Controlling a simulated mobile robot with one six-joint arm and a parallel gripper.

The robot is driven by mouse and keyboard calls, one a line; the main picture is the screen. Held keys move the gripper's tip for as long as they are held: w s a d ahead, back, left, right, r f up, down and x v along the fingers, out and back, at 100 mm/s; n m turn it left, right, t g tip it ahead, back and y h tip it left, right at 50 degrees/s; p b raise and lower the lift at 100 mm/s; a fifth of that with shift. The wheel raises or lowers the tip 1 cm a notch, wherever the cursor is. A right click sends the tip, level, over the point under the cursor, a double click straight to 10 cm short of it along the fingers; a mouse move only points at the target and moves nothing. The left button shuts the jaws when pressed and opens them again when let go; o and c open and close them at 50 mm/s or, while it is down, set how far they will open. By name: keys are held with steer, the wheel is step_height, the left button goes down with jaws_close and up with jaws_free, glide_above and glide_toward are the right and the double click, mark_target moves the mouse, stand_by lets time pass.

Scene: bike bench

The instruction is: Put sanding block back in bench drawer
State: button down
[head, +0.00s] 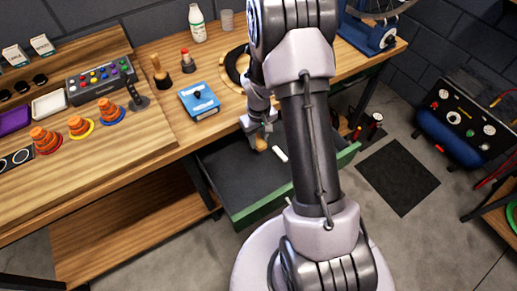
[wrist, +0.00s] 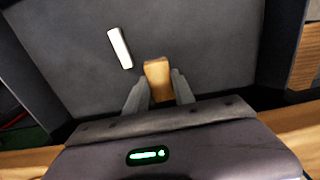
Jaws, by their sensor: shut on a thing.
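The bench drawer (head: 243,214) is pulled out below the bench top, with a green front and a dark grey floor. My gripper (head: 262,139) is inside the drawer's outline, pointing down. It is shut on the sanding block (head: 261,145), a small tan-orange block. In the wrist view the sanding block (wrist: 157,80) sits between the two grey fingers (wrist: 160,92), over the drawer floor (wrist: 200,45). I cannot tell whether the block touches the floor. A white bar (head: 280,155) lies in the drawer beside the block; it also shows in the wrist view (wrist: 120,48).
The bench top above holds a blue box (head: 199,100), a black ring (head: 236,66), a white bottle (head: 197,24) and stacked orange cones (head: 45,141). A dark mat (head: 398,177) lies on the floor to the right. The drawer's floor around the white bar is otherwise clear.

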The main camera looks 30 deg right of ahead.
mark_target(258, 153)
step_height(258, 153, down, 5)
steer(key=shift+f+b, duration=0.15)
steer(key=shift+b, duration=0.65)
steer(key=shift+f, duration=0.25)
steer(key=c, duration=1.1)
jaws_free()
steer(key=shift+r, duration=0.1)
steer(key=shift+o, duration=0.2)
